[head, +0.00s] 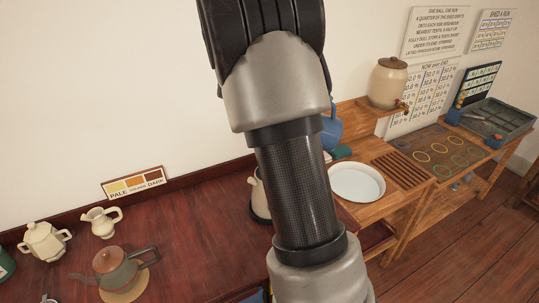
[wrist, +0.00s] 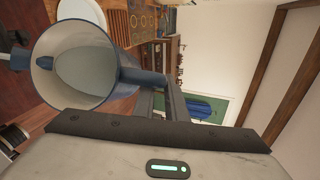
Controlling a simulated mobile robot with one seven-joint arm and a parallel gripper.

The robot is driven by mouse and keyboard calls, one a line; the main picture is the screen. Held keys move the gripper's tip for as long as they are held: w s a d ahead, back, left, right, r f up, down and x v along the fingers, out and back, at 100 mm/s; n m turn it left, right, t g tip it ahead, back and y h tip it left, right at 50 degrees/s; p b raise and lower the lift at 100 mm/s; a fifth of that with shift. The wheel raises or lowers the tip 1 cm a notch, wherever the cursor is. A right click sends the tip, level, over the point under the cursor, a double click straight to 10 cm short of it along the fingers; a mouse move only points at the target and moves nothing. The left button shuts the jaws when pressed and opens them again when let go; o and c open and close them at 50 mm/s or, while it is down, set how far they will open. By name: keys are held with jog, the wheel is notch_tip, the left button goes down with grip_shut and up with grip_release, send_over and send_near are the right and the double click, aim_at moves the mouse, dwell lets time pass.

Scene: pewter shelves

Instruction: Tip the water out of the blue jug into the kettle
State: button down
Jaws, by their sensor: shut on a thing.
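The blue jug (wrist: 47,98) fills the left of the wrist view, its mouth facing the camera. A pale blue oval inside looks like water. My gripper (wrist: 158,88) is shut on the jug's handle. In the head view only part of the jug (head: 331,128) shows, right of my arm, above the wooden bench; the gripper is hidden there. A cream vessel on a dark base (head: 257,196), probably the kettle, stands on the dark red counter, mostly hidden behind my arm. The jug is above and right of it in the picture.
A brown teapot (head: 113,262), a cream teapot (head: 44,242) and a small cream jug (head: 102,222) stand on the counter's left. A crock (head: 388,84) sits on a shelf.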

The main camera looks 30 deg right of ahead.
jog(key=b, duration=0.3)
jog(key=shift+w+a+f, duration=0.15)
jog(key=shift+a, duration=0.05)
jog(key=shift+w+a+r+h+p, duration=0.2)
jog(key=shift+a+h+p, duration=0.05)
jog(key=shift+a+p, duration=0.15)
jog(key=shift+w+a+r+h+p, duration=0.15)
jog(key=shift+w+a+h+p, duration=0.1)
jog(key=shift+a+p, duration=0.15)
dwell(0.9)
